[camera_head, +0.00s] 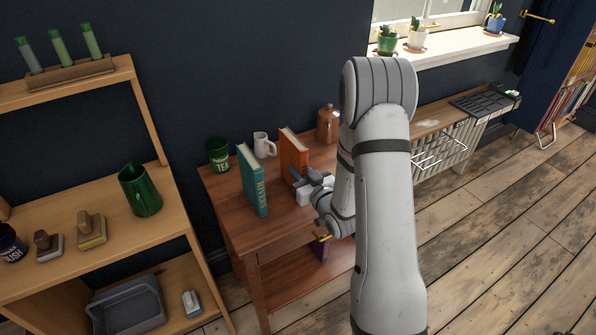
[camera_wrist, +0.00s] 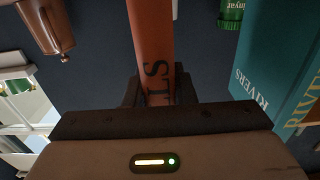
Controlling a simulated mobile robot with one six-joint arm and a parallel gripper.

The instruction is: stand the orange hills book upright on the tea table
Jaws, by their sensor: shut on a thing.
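The orange hills book (camera_head: 293,153) is upright at the tea table (camera_head: 228,203), to the right of the teal Rivers book (camera_head: 252,180). Its lower part is hidden by my gripper, so I cannot tell whether it touches the tabletop. My gripper (camera_head: 308,183) is shut on the book's spine side. In the wrist view the orange spine (camera_wrist: 153,45) with letters ending in "LS" runs between my dark fingers (camera_wrist: 158,92). The teal book (camera_wrist: 275,70) stands apart at the right there.
A green tea tin (camera_head: 218,155), a white mug (camera_head: 264,145) and a brown jar (camera_head: 328,124) stand along the table's back. A wooden shelf (camera_head: 75,210) with a green jug (camera_head: 139,192) is at the left. The table's front left is clear.

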